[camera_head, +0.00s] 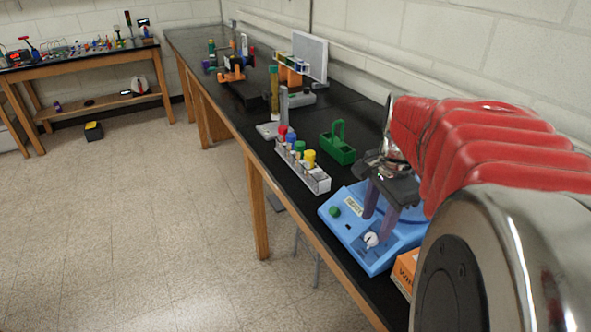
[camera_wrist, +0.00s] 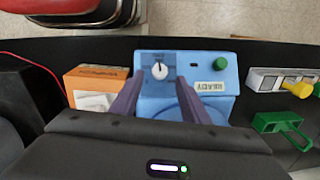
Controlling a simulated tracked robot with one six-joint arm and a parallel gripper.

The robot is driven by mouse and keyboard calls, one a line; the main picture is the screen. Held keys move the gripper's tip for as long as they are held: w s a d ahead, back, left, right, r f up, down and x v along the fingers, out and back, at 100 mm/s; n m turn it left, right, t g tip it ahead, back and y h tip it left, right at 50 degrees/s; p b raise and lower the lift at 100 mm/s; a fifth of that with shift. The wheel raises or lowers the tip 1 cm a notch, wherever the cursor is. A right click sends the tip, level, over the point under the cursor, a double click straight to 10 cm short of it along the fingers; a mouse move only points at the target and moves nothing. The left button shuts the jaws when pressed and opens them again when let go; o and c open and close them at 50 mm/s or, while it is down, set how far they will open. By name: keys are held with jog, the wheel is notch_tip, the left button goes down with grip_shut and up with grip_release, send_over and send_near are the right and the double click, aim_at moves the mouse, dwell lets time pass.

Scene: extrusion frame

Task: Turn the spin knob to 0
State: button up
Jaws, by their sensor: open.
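The blue device (camera_head: 345,232) stands on the black bench near my arm. Its white spin knob (camera_head: 371,239) is on the front panel, and it also shows in the wrist view (camera_wrist: 160,70) with a dark pointer line toward the top. The scale marks around it are too small to read. A green button (camera_head: 335,211) and a label reading READY (camera_wrist: 208,87) are on the same panel. My gripper (camera_head: 378,220) is open and empty above the panel. In the wrist view its two fingers (camera_wrist: 160,80) lie on either side below the knob, apart from it.
An orange box (camera_wrist: 95,85) stands close beside the device. A white rack (camera_head: 303,168) with coloured-cap tubes and a green holder (camera_head: 338,146) stand on its other side. More equipment is farther along the bench (camera_head: 190,40).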

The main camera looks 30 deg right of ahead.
aim_at(371, 236)
jog(key=f, duration=0.5)
jog(key=shift+w, duration=0.2)
jog(key=shift+c, duration=0.2)
jog(key=c, duration=0.9)
jog(key=shift+d, duration=0.2)
grip_shut()
jog(key=shift+a+r, duration=0.1)
jog(key=shift+a, duration=0.05)
